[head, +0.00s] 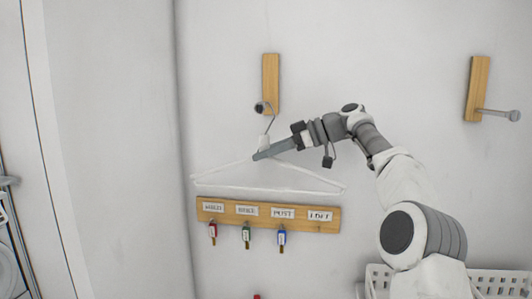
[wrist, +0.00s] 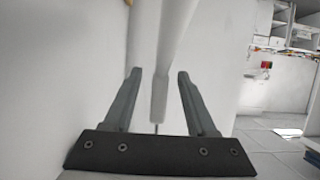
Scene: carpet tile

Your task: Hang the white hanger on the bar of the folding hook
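The white hanger (head: 268,189) is upright against the wall in the head view. Its wire hook (head: 270,122) is at the bar (head: 260,107) of the left wooden wall plate (head: 270,78) and seems to pass over it. The exact contact is too small to tell. My gripper (head: 258,156) is at the hanger's neck, just below the hook. In the wrist view, the fingers (wrist: 158,76) stand apart, with a white part of the hanger (wrist: 159,98) between them and gaps visible on both sides.
Another wooden plate (head: 477,88) with a metal peg (head: 495,113) is at the right. Below the hanger is a wooden key rack (head: 230,222) with labels and several hanging keys. A white basket (head: 500,281) is at the lower right.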

